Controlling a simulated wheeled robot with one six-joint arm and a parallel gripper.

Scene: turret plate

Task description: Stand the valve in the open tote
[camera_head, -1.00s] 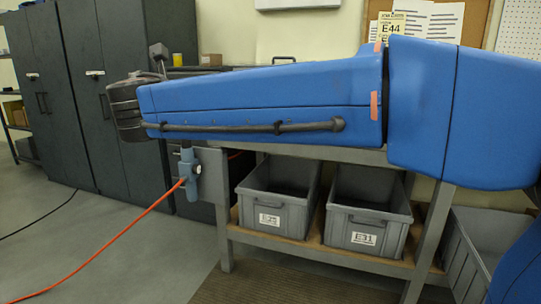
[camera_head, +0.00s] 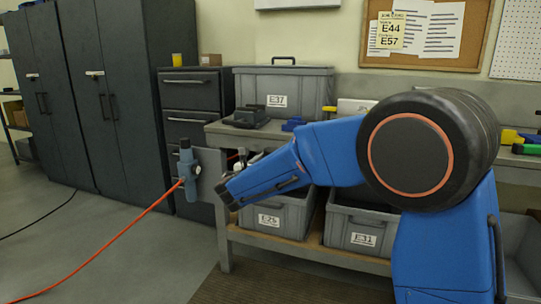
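My arm bends down to the left in front of the bench. Its dark end (camera_head: 226,194) is beside the plate, in front of the left tote; the fingers are too small and hidden to read. A blue-grey fitting (camera_head: 187,168) with an orange hose stands upright against a grey plate (camera_head: 211,163) at the bench's left end. I cannot tell whether it is the valve. Two grey open totes sit on the lower shelf: E25 (camera_head: 270,219) and E31 (camera_head: 361,238), both partly hidden by my arm. A grey tote marked E37 (camera_head: 290,90) on the bench top is closed by a lid.
Yellow, green and red items (camera_head: 517,140) lie at the right. Another grey bin (camera_head: 523,245) stands low right. The orange hose (camera_head: 120,234) crosses the open floor at left.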

